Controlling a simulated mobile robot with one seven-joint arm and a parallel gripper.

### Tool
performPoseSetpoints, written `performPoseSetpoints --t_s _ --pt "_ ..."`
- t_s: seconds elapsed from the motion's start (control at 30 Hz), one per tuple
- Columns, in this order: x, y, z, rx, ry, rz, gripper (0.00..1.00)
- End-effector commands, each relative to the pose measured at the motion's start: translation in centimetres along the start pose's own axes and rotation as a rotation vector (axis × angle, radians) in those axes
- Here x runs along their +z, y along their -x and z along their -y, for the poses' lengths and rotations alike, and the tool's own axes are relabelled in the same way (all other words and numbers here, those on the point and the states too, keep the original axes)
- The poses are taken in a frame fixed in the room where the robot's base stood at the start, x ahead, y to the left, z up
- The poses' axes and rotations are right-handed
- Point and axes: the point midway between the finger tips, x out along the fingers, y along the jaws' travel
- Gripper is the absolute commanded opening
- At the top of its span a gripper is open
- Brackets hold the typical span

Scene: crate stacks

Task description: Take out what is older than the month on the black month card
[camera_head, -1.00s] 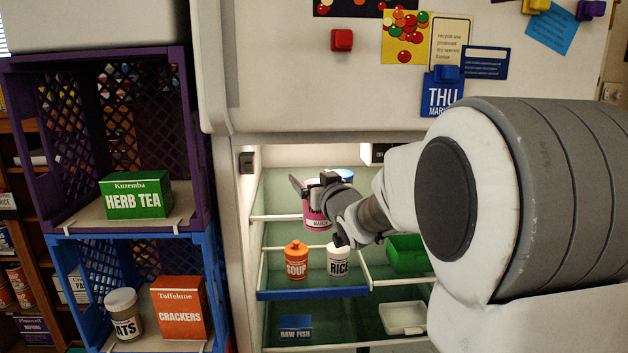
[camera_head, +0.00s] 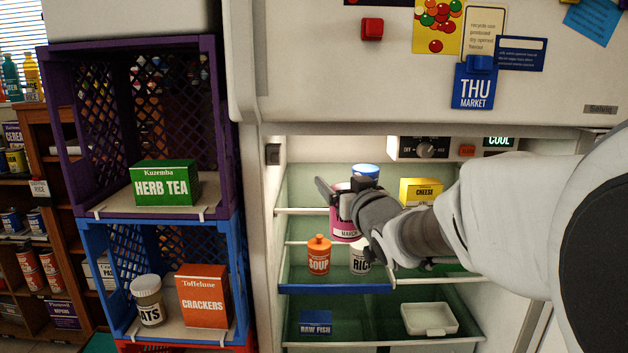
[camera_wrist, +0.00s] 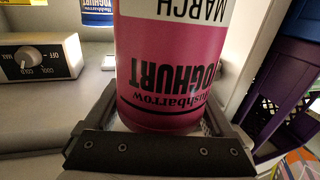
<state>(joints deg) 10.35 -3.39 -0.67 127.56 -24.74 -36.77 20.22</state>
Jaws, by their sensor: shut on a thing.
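A pink yoghurt pot (camera_head: 343,228) with a white band reading MARCH is in the fridge, at the upper shelf. My gripper (camera_head: 345,190) is shut on it. In the wrist view the pot (camera_wrist: 165,80) stands between the two fingers, with its print upside down. I cannot tell whether its base touches the shelf. An orange soup jar (camera_head: 319,256) and a white rice jar (camera_head: 359,260) stand on the shelf below. A yellow cheese box (camera_head: 421,190) is at the upper right. A blue raw fish box (camera_head: 316,322) is at the bottom. Their months are not readable. I see no black month card.
A blue-topped tub (camera_head: 366,171) is behind the yoghurt. A white tray (camera_head: 429,318) is at the bottom right. Left of the fridge, a purple crate (camera_head: 222,130) with herb tea stands on a blue crate (camera_head: 232,260) with oats and crackers. A blue THU MARKET card (camera_head: 473,88) is above.

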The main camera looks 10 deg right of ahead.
Motion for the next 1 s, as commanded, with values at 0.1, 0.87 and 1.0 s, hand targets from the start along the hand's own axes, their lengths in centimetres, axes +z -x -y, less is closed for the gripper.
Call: performPoseSetpoints --t_s 0.1,0.87,1.0 --pt "-0.1 1.9 0.5 -0.001 0.001 -0.004 0.22" --pt "-0.1 11.2 3.0 0.0 0.0 -0.001 0.22" --pt "0.0 11.2 3.0 0.001 0.0 -0.001 0.22"
